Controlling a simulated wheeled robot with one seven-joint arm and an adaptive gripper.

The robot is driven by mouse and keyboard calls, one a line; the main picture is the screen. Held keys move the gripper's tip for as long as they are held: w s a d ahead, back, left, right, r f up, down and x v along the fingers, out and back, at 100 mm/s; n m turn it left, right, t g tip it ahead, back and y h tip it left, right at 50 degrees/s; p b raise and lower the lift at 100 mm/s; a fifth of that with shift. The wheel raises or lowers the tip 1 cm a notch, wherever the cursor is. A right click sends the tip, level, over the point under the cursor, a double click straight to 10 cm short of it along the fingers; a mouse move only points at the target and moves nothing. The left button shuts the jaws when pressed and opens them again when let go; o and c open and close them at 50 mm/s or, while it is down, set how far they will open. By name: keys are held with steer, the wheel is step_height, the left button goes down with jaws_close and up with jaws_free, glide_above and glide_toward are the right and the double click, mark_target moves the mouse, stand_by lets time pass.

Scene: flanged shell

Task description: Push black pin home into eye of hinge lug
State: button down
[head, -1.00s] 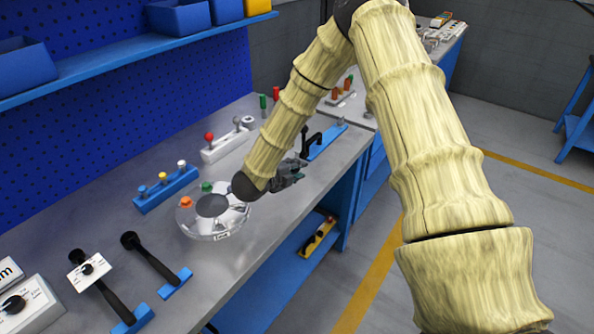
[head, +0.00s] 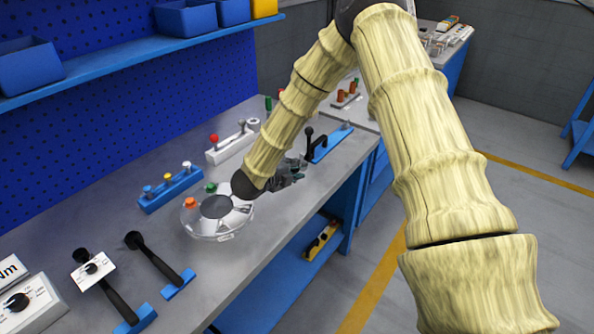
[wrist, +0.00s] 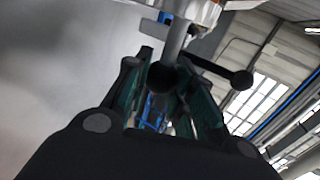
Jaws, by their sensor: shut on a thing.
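My gripper (head: 287,176) is low over the bench, just right of the clear round shell (head: 205,232), which has an orange knob (head: 190,203) and a green knob (head: 211,187). In the wrist view, my gripper (wrist: 160,72) has its green-edged fingers closed around a dark, round-ended piece with a grey shaft, which I take to be the black pin (wrist: 165,77). The shaft points up the picture towards a pale part at the top edge. The hinge lug and its eye cannot be made out, so how far the pin sits in cannot be told.
A black lever on a blue base (head: 332,140) stands just beyond my gripper. A blue block with knobs (head: 170,190) and a white block with a red knob (head: 230,148) stand behind the shell. The bench's front edge is close.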

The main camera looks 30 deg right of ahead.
steer(key=shift+w+a+b, duration=0.2)
steer(key=shift+w+a, duration=0.15)
steer(key=shift+w, duration=0.45)
steer(key=shift+w+a+b, duration=0.15)
steer(key=shift+w+a, duration=0.2)
steer(key=shift+w, duration=0.45)
steer(key=c, duration=1.1)
jaws_free()
steer(key=shift+c, duration=0.2)
steer(key=v, duration=1.2)
